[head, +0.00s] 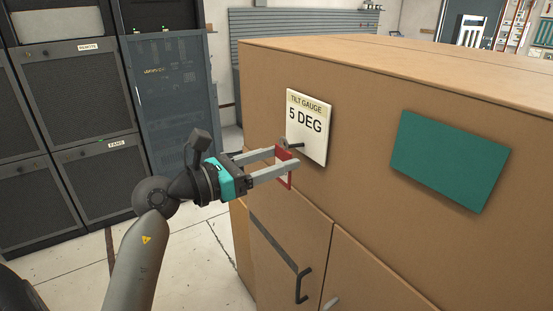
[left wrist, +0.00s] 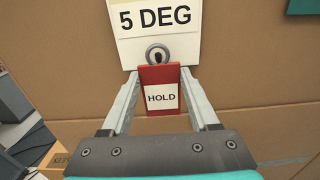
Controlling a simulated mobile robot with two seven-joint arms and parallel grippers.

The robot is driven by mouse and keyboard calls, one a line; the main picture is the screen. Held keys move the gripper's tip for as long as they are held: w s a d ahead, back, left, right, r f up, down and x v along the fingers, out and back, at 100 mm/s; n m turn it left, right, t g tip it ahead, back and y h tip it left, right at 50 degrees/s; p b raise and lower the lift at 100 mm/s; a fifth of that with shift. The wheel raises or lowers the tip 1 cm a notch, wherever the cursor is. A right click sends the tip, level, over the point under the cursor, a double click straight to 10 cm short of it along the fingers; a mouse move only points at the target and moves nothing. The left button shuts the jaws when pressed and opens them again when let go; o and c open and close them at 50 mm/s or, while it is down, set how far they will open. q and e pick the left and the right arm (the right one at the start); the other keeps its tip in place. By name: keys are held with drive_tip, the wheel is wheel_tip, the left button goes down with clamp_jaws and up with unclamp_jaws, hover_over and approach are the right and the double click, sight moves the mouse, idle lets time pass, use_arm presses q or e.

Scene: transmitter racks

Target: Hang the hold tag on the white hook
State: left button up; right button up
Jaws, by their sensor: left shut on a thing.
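The hold tag (head: 283,180) is red, with a metal ring at its top and a white HOLD label in the left wrist view (left wrist: 161,97). My left gripper (head: 286,157) is shut on the tag's sides, with the ring up, close to the white tilt gauge plate (head: 308,120) reading 5 DEG. A short dark peg (head: 297,147) sticks out from the plate's lower part, right at the ring. In the left wrist view the ring (left wrist: 149,51) lines up with the peg's dark end; I cannot tell whether it is around the peg or in front. No hook that looks white shows. My right gripper is out of view.
The plate is on a large brown cabinet (head: 360,85) with a dark door handle (head: 303,285) below. A teal panel (head: 450,160) is on the cabinet to the right. Dark equipment racks (head: 85,100) stand at the left. Floor is clear between racks and cabinet.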

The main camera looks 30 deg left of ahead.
use_arm(q)
drive_tip(key=shift+s+a, duration=0.1)
drive_tip(key=shift+b+v, duration=0.75)
drive_tip(key=shift+v, duration=1.9)
